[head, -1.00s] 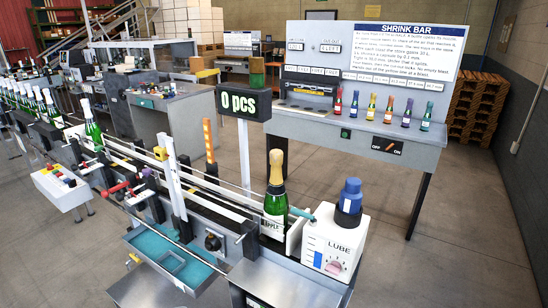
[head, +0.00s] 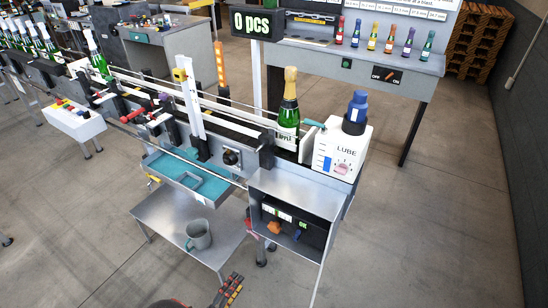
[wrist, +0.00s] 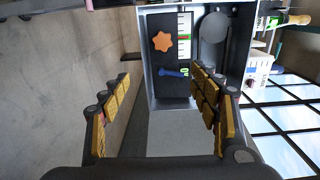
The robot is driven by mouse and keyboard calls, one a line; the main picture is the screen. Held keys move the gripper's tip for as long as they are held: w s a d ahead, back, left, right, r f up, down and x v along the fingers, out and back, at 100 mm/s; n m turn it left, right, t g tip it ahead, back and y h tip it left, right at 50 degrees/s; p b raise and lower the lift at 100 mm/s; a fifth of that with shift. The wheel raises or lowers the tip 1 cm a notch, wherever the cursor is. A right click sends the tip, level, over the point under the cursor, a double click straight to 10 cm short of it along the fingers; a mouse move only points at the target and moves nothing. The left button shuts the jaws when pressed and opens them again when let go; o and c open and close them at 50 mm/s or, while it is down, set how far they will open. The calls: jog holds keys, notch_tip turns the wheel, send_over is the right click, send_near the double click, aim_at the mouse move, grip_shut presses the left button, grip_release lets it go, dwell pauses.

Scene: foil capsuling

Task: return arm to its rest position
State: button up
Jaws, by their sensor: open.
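My gripper (wrist: 160,78) is open in the wrist view. Its two fingers with yellow ribbed pads stand wide apart, and nothing is between them. Beyond the fingertips is an open-fronted metal box (wrist: 152,98) with an orange star knob (wrist: 161,41), a blue lever (wrist: 172,73) and a scale. In the head view one padded finger (head: 229,291) shows at the bottom edge, below and left of that same box (head: 297,198).
A green gold-topped bottle (head: 288,118) stands at the line's end beside the white LUBE tank (head: 343,150). A low metal table (head: 165,213) with a grey mug (head: 198,235) stands below the teal tray (head: 205,184). Floor at the lower right is clear.

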jog(key=s+d+f+m+g+h, duration=0.3)
jog(key=s+d+m+g, duration=0.1)
jog(key=s+d+m, duration=0.3)
jog(key=s+d+r+m+g, duration=0.3)
jog(key=d+r+m+g, duration=0.35)
jog(key=m, duration=0.65)
jog(key=s+d+r+m+g+y, duration=0.1)
jog(key=d+r+m+g+y, duration=0.15)
jog(key=r+m, duration=0.45)
jog(key=s+d+r+m+g+y, duration=0.1)
jog(key=r+m+y, duration=0.4)
jog(key=r, duration=0.4)
jog(key=s+d+r+m+g+y, duration=0.1)
jog(key=r+m+g+y, duration=0.1)
jog(key=r+m, duration=0.55)
jog(key=s+d+r+m+t+y, duration=0.1)
jog(key=d+r+m+t, duration=0.2)
jog(key=d+r, duration=0.4)
jog(key=s+d+r+m+t+y, duration=0.1)
jog(key=d+r+m+t, duration=0.2)
jog(key=r, duration=0.9)
jog(key=d+m, duration=0.2)
jog(key=d, duration=0.2)
jog(key=shift+s+d, duration=0.15)
jog(key=shift+d, duration=0.15)
